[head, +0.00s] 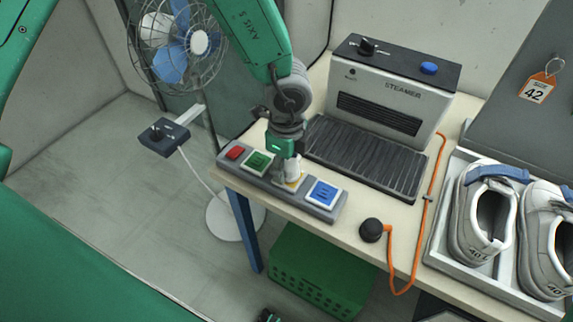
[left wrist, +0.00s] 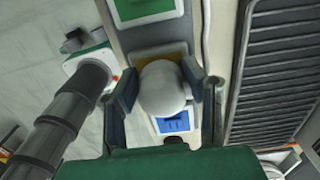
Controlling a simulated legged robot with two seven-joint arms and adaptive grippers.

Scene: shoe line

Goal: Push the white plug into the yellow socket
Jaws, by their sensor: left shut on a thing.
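The white plug (head: 292,168) is held by my left gripper (head: 290,158), which points down over the grey socket strip. In the left wrist view, the rounded white plug (left wrist: 163,90) sits between the two fingers of my left gripper (left wrist: 160,84). The yellow socket (head: 293,183) lies directly under the plug and is mostly covered by it. Its yellow edge also shows behind the plug in the left wrist view (left wrist: 152,52). I cannot tell whether the plug touches the socket or how deep it sits.
The strip also has a red button (head: 235,153), a green socket (head: 258,163) and a blue socket (head: 323,194). A steamer (head: 392,97) stands behind. A black knob (head: 371,230) with an orange cable and a tray with shoes (head: 481,215) are to the right. A fan (head: 185,45) stands left.

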